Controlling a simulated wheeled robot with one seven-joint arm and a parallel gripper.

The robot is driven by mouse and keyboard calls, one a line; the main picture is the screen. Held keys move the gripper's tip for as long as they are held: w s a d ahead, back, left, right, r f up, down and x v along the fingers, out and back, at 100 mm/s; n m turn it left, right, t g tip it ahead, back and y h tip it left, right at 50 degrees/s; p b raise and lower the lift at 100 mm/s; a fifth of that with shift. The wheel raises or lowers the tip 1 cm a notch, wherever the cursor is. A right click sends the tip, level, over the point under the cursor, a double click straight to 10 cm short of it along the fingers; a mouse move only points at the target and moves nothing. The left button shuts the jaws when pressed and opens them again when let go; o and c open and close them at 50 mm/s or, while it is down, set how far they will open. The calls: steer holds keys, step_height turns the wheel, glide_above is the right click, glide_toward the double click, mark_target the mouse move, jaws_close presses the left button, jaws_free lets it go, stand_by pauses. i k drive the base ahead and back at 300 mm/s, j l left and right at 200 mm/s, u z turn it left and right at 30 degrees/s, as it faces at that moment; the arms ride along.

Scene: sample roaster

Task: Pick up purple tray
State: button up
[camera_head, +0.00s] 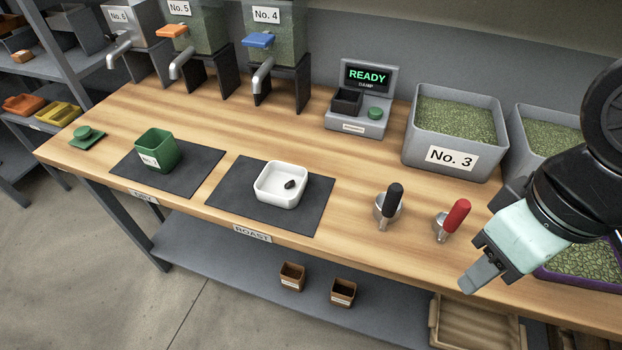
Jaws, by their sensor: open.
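The purple tray (580,283) is at the right edge of the picture, on the wooden bench. Its purple rim shows along the front, and it is filled with green beans. My arm covers its upper left part, and the picture edge cuts it off on the right.
A red-handled scoop (456,215) and a black-handled scoop (389,205) stand left of my gripper. A grey bin marked No. 3 (450,155) stands behind. A white dish (280,197) sits on the roast mat (235,210). A wooden crate (475,325) is on the shelf below.

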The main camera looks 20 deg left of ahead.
mark_target(597, 266)
steer(key=u, duration=1.65)
steer(key=k+l+z, duration=0.1)
steer(key=z, duration=2.2)
steer(key=k+j, duration=0.1)
steer(key=j, duration=0.35)
steer(key=k+j+z, duration=0.1)
steer(key=j, duration=0.35)
steer(key=k+j, duration=0.1)
steer(key=j, duration=0.35)
steer(key=k+j, duration=0.15)
steer(key=j, duration=0.3)
steer(key=z, duration=0.05)
